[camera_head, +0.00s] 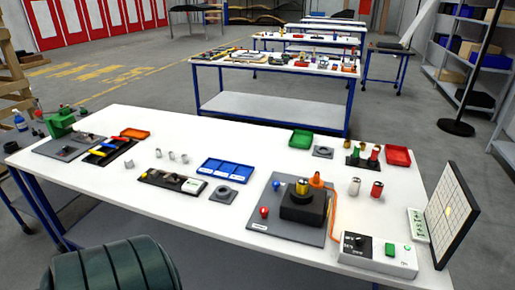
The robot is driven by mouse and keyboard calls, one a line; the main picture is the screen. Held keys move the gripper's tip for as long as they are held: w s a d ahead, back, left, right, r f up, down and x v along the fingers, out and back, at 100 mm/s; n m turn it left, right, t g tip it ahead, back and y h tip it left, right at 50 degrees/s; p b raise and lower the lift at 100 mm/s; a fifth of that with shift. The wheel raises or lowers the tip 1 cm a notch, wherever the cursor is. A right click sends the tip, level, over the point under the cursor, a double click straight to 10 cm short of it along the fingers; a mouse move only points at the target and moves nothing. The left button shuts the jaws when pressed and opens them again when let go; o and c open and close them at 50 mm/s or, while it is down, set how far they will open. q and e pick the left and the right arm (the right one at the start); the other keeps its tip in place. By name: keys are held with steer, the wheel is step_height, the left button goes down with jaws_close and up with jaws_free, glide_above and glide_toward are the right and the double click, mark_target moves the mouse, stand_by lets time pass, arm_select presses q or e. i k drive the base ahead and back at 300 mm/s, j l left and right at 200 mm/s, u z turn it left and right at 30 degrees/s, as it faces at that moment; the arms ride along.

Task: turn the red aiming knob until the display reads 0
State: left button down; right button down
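A small red knob (264,212) stands on the left part of a grey plate (300,235) at the front right of the white table. A blue knob (277,185) stands behind it on the same plate. Beside them is a black block (304,207) with a brass-coloured cylinder (302,187) on top and an orange part (317,182) behind. A gridded panel (453,213) with a yellow spot stands upright at the right edge. I cannot make out which part is the display, nor any reading. Neither of my grippers is in view.
A control box (377,254) with a black dial and green button sits at the front right edge, joined to an orange cable. A blue tray (226,169), green tray (302,138) and red tray (397,155) lie on the table (180,135). Several small metal parts stand between them.

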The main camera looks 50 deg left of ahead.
mark_target(264, 210)
steer(key=u, duration=1.25)
